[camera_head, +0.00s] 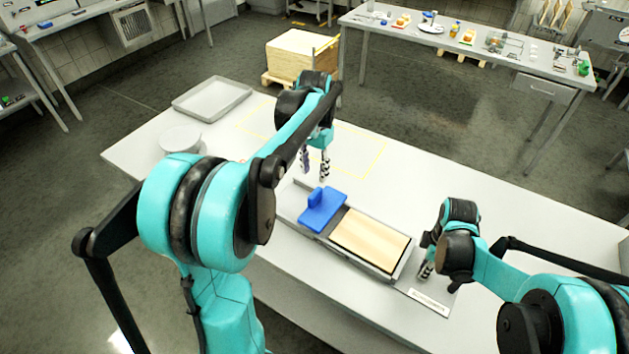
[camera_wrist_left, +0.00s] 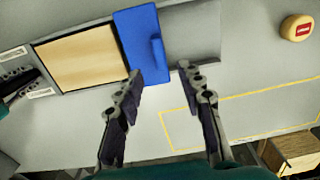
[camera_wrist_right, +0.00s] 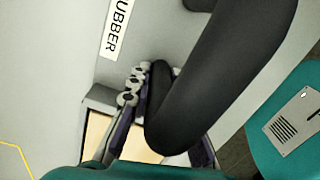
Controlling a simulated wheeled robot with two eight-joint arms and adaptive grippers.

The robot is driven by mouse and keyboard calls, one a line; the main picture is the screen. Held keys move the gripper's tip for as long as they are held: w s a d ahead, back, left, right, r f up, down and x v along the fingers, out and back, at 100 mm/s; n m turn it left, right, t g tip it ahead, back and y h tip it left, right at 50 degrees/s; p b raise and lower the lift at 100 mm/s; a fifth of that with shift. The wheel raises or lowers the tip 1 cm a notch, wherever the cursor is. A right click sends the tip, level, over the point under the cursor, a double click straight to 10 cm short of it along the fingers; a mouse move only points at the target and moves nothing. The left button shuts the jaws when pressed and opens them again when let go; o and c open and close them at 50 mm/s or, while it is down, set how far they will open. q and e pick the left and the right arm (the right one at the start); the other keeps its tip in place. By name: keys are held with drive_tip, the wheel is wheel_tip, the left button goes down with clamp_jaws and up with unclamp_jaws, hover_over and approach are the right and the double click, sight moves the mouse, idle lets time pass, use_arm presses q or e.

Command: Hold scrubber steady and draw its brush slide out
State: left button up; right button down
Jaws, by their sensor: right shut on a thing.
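The scrubber (camera_head: 402,272) is a long grey trough lying on the white table. A blue slide (camera_head: 322,208) with an upright tab sits across its left part, next to a pale wooden panel (camera_head: 370,238). My left gripper (camera_head: 315,166) is open and empty above and behind the blue slide. In the left wrist view the blue slide (camera_wrist_left: 140,40) lies beyond the open fingers (camera_wrist_left: 160,78), its tab between their lines. My right gripper (camera_head: 426,270) is shut on the scrubber's right end. In the right wrist view a black shape hides the grip.
A yellow outline (camera_head: 375,160) marks bare table behind the scrubber. A shallow grey tray (camera_head: 240,97) and a round pale stand (camera_head: 182,138) are at the back left. A cheese wheel (camera_wrist_left: 296,27) shows in the left wrist view. A label (camera_head: 428,303) lies near the right end.

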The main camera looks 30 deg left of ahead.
use_arm(q)
drive_tip(key=shift+r, duration=0.5)
use_arm(e)
drive_tip(key=c, duration=0.7)
unclamp_jaws()
drive_tip(key=shift+r, duration=0.1)
drive_tip(key=shift+r+p, duration=3.75)
drive_tip(key=shift+r, duration=1.65)
use_arm(q)
wheel_tip(320, 180, up, 8)
drive_tip(key=shift+f, duration=0.25)
use_arm(e)
wheel_tip(320, 180, up, 12)
